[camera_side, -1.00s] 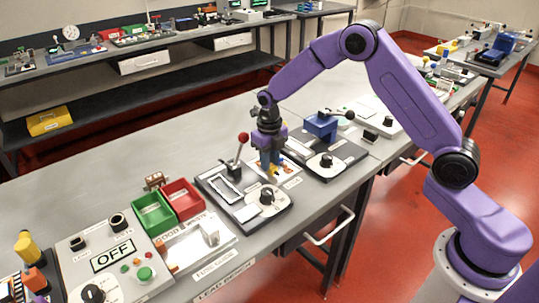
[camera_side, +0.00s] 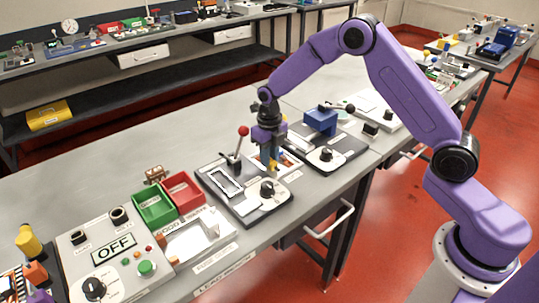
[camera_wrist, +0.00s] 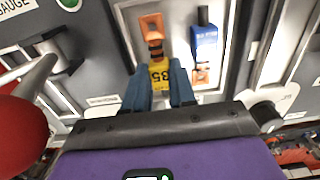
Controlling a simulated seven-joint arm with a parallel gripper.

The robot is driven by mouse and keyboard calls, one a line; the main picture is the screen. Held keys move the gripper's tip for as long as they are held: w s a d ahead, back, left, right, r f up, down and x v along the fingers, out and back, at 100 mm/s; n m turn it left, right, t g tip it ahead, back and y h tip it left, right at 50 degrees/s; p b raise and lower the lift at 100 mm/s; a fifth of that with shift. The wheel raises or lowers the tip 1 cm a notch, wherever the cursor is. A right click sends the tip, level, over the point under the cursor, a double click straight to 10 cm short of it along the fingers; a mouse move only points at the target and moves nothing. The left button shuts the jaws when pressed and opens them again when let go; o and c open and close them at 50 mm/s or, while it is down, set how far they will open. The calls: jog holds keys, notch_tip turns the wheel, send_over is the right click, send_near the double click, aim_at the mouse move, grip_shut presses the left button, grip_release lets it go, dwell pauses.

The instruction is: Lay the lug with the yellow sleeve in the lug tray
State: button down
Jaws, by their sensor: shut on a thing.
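My gripper (camera_side: 271,168) is low over the lug tray, behind the black knob of the lever fixture. In the wrist view its two blue fingers (camera_wrist: 160,84) are shut on the lug with the yellow sleeve (camera_wrist: 158,75). That lug has dark bands and a copper-orange end pointing away from my fingers. Its sleeve is partly hidden between the fingers. The pale lug tray (camera_wrist: 176,20) is under it, with a blue-sleeved lug (camera_wrist: 205,45) lying just to the right. I cannot tell whether the yellow-sleeved lug touches the tray floor.
A lever with a red ball (camera_side: 244,131) stands up close to the left of my gripper. A blue clamp fixture (camera_side: 320,122) is to the right. Green (camera_side: 154,215) and red (camera_side: 185,197) bins stand at the left.

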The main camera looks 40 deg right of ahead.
jog(key=c, duration=0.8)
grip_release()
jog(key=shift+c, duration=0.2)
notch_tip(320, 180, up, 17)
jog(key=shift+r, duration=0.2)
